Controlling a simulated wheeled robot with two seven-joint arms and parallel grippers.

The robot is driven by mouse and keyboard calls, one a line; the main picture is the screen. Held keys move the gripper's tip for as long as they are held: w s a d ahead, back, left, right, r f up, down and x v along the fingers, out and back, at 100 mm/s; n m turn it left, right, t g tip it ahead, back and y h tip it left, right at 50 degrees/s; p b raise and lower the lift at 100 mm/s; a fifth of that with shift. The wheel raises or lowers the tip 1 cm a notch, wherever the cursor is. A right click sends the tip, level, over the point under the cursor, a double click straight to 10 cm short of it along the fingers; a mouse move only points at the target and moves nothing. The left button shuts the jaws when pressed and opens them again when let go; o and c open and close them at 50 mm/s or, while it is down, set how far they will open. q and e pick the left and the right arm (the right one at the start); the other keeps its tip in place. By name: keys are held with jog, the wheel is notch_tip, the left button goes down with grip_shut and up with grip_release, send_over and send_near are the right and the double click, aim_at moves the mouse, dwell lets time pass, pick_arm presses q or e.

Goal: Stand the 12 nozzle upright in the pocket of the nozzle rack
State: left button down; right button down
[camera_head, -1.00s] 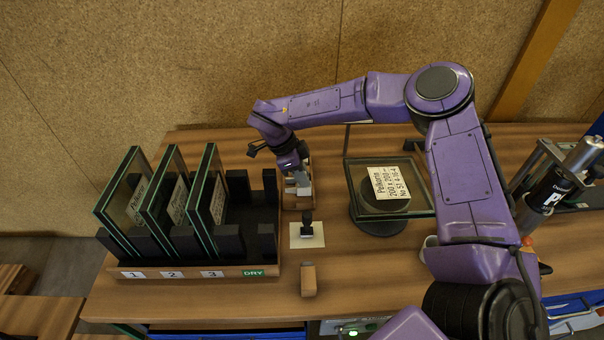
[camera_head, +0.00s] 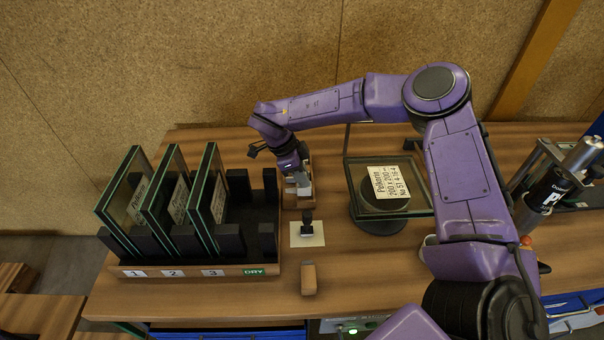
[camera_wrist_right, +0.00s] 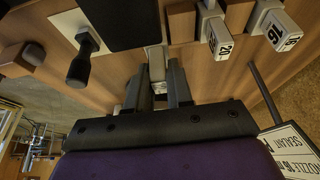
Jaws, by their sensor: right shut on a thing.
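My right gripper (camera_head: 302,180) points down at the nozzle rack (camera_head: 290,200), a small wooden piece right of the drying rack. In the right wrist view its two dark fingers (camera_wrist_right: 160,88) are shut on a pale grey piece (camera_wrist_right: 158,84), taken as the 12 nozzle; its number cannot be read. Nozzles marked 20 (camera_wrist_right: 220,38) and 16 (camera_wrist_right: 275,30) stand apart to the right of the fingers. The pocket is hidden, and I cannot tell whether the held nozzle is in it. My left gripper is not in view.
The black drying rack (camera_head: 195,271) with three glass frames stands close on the left. A black-handled tool (camera_head: 307,224) on a white card and a wooden block (camera_head: 308,279) are in front. A labelled glass pane (camera_head: 390,188) on a round stand is to the right.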

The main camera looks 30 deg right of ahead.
jog(key=shift+f+b, duration=0.65)
jog(key=shift+f, duration=0.85)
jog(key=c, duration=0.9)
grip_release()
jog(key=shift+r, duration=0.1)
jog(key=shift+w+a+r, duration=0.15)
jog(key=shift+r, duration=0.2)
jog(key=b+v, duration=0.2)
jog(key=v, duration=0.7)
jog(key=shift+a+r, duration=0.1)
jog(key=shift+r, duration=0.2)
